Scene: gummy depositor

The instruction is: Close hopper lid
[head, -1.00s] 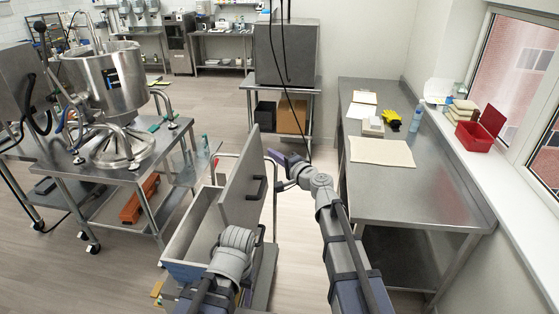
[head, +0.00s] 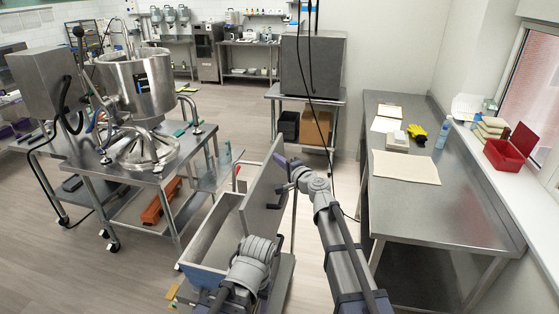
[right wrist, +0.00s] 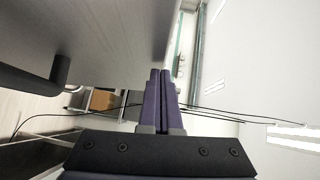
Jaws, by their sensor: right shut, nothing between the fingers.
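The hopper is an open grey metal bin (head: 208,246) at the lower middle of the head view. Its flat grey lid (head: 262,192) stands raised, steeply tilted, on the bin's right side. A dark handle is on the lid's right face; in the right wrist view the lid (right wrist: 100,35) fills the upper left with the handle (right wrist: 45,82) below. My right gripper (head: 280,161) has purple fingers, shut and empty, beside the lid's upper right face. In the wrist view its fingertips (right wrist: 160,73) are by the lid's edge; I cannot tell if they touch. My left arm crosses the bin's front; its gripper is hidden.
A steel bench (head: 440,210) with a cloth, papers and yellow gloves stands at the right. A steel kettle machine (head: 140,85) on a wheeled table is at the left. A grey box on a stand (head: 312,65) is behind. Dark cables hang behind my right gripper.

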